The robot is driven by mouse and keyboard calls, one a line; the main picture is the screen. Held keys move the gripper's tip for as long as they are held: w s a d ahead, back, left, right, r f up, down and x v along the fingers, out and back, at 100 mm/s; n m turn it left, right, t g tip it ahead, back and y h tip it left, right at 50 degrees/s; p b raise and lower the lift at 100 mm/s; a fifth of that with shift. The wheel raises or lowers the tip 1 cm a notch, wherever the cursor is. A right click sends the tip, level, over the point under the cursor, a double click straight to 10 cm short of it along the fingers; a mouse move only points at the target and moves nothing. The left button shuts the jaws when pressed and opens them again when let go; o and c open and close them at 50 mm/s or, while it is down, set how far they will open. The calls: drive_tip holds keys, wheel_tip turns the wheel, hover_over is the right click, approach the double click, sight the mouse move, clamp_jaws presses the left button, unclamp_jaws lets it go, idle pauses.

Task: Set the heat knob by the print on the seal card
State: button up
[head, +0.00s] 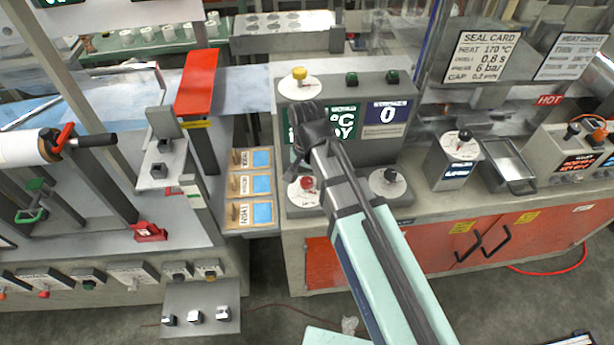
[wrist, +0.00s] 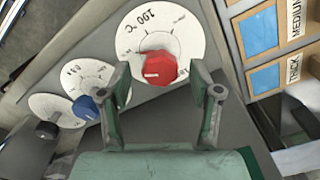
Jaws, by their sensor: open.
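The seal card (head: 485,57) hangs at the upper right of the head view and reads HEAT 170 °C, 0.8 s, 6 bar and a gap line. The red knob (head: 307,184) sits on a round white dial on the grey control box. In the wrist view the red knob (wrist: 158,68) has a white mark on its face, and its dial (wrist: 185,35) carries a °C print that is hard to read. My gripper (wrist: 168,88) is open, its fingertips on either side of the red knob's lower part. I cannot tell whether they touch it.
A blue knob (wrist: 86,108) and a black knob (wrist: 47,130) stand beside the red one. The box has a yellow button (head: 299,73) and displays, partly hidden by my arm. Labelled wooden blocks (head: 250,184) lie to the left. A heat chart (head: 572,57) hangs right of the card.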

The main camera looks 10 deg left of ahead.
drive_tip(key=c, duration=1.1)
drive_tip(key=shift+c, duration=0.2)
drive_tip(key=shift+n, duration=0.3)
drive_tip(key=n+p, duration=0.1)
drive_tip(key=n, duration=1)
drive_tip(key=shift+a+p, duration=0.1)
drive_tip(key=shift+p, duration=0.2)
